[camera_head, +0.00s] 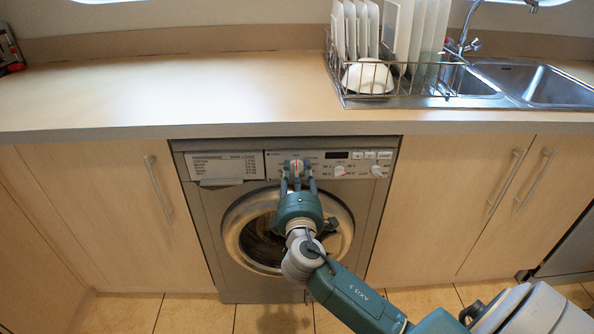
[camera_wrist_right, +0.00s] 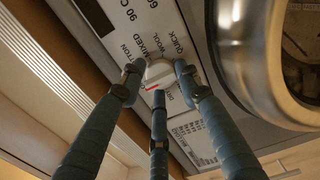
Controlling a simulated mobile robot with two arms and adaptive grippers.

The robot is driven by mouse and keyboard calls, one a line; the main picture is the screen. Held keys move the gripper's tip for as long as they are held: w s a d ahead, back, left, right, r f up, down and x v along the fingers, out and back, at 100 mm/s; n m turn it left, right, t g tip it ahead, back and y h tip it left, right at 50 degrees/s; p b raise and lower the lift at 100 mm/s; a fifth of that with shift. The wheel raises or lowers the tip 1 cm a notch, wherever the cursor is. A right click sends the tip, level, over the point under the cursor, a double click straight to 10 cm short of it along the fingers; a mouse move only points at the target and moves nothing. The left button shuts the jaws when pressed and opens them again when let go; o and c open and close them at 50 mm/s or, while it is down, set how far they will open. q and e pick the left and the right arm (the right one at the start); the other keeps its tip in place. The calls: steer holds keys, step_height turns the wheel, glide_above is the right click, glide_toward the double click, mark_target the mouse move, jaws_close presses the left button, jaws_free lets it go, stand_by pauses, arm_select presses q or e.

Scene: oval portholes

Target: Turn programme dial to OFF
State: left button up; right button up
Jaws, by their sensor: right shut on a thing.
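The programme dial (camera_head: 297,167) is a white knob on the washing machine's (camera_head: 211,232) upper panel, left of the dark display. In the right wrist view the dial (camera_wrist_right: 159,72) shows a red pointer mark, with printed words such as QUICK, WOOL, MIXED and 90 C around it. My right gripper (camera_head: 298,182) reaches up to the panel with its fingers around the dial. In the wrist view the three fingers of the right gripper (camera_wrist_right: 158,88) close on the dial's sides. I cannot read an OFF label. My left gripper is not in view.
Two smaller knobs, one (camera_head: 340,171) and another (camera_head: 377,171), sit right of the dial. The round door (camera_head: 240,222) is below, partly hidden by my arm. The counter (camera_head: 190,90) overhangs the panel; a dish rack (camera_head: 400,97) and sink (camera_head: 545,84) stand on the right.

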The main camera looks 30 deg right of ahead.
steer(key=shift+s+d+f, duration=0.15)
steer(key=shift+f, duration=0.2)
steer(key=o, duration=1.1)
steer(key=shift+d, duration=0.1)
steer(key=shift+r, duration=0.1)
steer(key=shift+r, duration=0.1)
steer(key=shift+s+a, duration=0.3)
steer(key=shift+a, duration=0.05)
steer(key=v, duration=1.1)
steer(key=shift+s, duration=0.1)
